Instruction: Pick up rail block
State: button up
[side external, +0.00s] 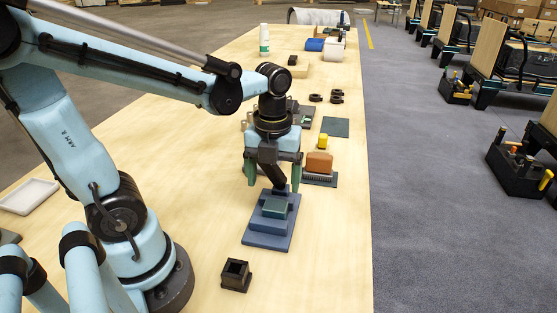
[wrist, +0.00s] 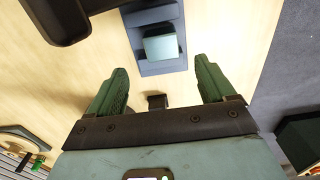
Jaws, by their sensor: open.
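A small green block (side external: 275,207), which looks like the rail block, sits on a blue stepped base (side external: 256,240) on the table. In the wrist view the green block (wrist: 161,47) lies ahead of my fingertips, between their lines, on the blue base (wrist: 165,68). My gripper (side external: 273,183) points down just above and behind the block, with its two green fingers spread apart. In the wrist view my gripper (wrist: 161,66) is open, with nothing between the fingers. It appears apart from the block.
A black square socket (side external: 236,275) stands nearer the camera. Behind my gripper are an orange-brown brush-like block (side external: 319,163), a yellow piece (side external: 323,141) and a dark green mat (side external: 335,127). A white tray (side external: 28,196) lies at left. The table's right edge is close to the base.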

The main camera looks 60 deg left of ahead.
aim_at(275, 205)
jog(key=shift+w+f, duration=0.2)
jog(key=shift+f, duration=4.3)
jog(key=shift+c, duration=0.2)
jog(key=c, duration=1)
jog(key=shift+c, duration=0.2)
jog(key=shift+r, duration=0.15)
